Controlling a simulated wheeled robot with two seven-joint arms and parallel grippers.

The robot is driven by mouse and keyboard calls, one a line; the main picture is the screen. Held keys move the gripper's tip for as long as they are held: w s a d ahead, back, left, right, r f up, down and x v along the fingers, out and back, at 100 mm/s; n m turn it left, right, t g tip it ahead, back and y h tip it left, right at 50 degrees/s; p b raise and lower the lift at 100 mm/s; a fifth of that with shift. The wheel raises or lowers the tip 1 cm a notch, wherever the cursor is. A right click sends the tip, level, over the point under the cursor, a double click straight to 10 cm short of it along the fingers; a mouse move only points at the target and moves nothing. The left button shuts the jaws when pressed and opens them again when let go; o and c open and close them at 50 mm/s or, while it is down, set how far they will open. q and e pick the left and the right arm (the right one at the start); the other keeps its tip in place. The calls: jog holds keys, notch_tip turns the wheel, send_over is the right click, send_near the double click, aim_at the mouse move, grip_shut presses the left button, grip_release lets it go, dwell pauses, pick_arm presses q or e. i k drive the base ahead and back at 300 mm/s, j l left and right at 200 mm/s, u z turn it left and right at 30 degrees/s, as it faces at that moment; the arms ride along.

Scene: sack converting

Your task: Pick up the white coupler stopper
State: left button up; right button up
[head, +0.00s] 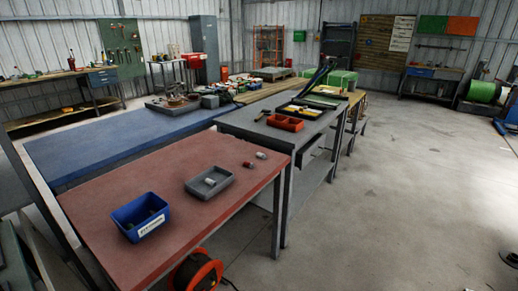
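A small whitish cylinder (209,182) lies in the shallow grey tray (190,190) on the red-topped table (110,195). Two more small pieces lie loose on the table to the right of the tray: a pale one with a reddish part (248,165) and a pale grey-white one (261,155) nearer the far right edge. They are too small to tell which is the white coupler stopper. Neither of my grippers is in view.
A blue bin (140,216) with dark greenish things inside stands left of the tray. An orange reel (200,272) is below the red table's front edge. Floor at right is open.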

aim_at(261, 155)
jog(key=i+l+u, duration=0.15)
jog(key=i+l, duration=0.25)
jog(key=i+l+u, duration=0.15)
jog(key=i+l, duration=0.25)
jog(key=i+l+u, duration=0.15)
jog(key=i+l, duration=0.25)
jog(key=l, duration=0.25)
